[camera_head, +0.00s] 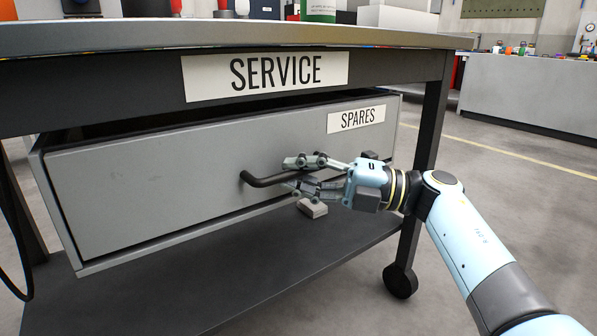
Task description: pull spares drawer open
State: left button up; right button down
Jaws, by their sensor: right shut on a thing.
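The spares drawer (150,185) is a grey box under the table labelled SERVICE. A SPARES label (356,119) is on its front at the upper right. The drawer stands out from under the tabletop, with a dark gap showing along its top edge. Its black bar handle (262,181) is at the middle of the front. My right gripper (303,175) comes in from the right and is shut on the handle, one finger above and one below. The handle's right part is hidden by the fingers. My left gripper is not in view.
The service table's top (250,36) overhangs the drawer and carries several items. A dark lower shelf (270,255) lies below the drawer. A black caster (400,281) stands at the table's right leg. Grey floor is open at the right, before a grey counter (530,90).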

jog(key=shift+r, duration=0.1)
jog(key=shift+s+d, duration=0.1)
jog(key=shift+s, duration=0.05)
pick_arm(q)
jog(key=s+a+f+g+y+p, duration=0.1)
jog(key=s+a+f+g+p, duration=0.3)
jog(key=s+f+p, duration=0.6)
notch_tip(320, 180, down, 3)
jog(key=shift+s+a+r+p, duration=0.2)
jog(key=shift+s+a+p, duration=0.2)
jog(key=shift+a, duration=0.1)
pick_arm(e)
jog(key=s+d, duration=0.8)
jog(key=s, duration=0.4)
jog(key=s+d, duration=0.9)
jog(key=s, duration=0.3)
jog(key=shift+d, duration=0.3)
jog(key=shift+r, duration=0.1)
jog(key=c, duration=1.3)
grip_release()
jog(key=shift+s, duration=0.1)
jog(key=shift+c, duration=0.2)
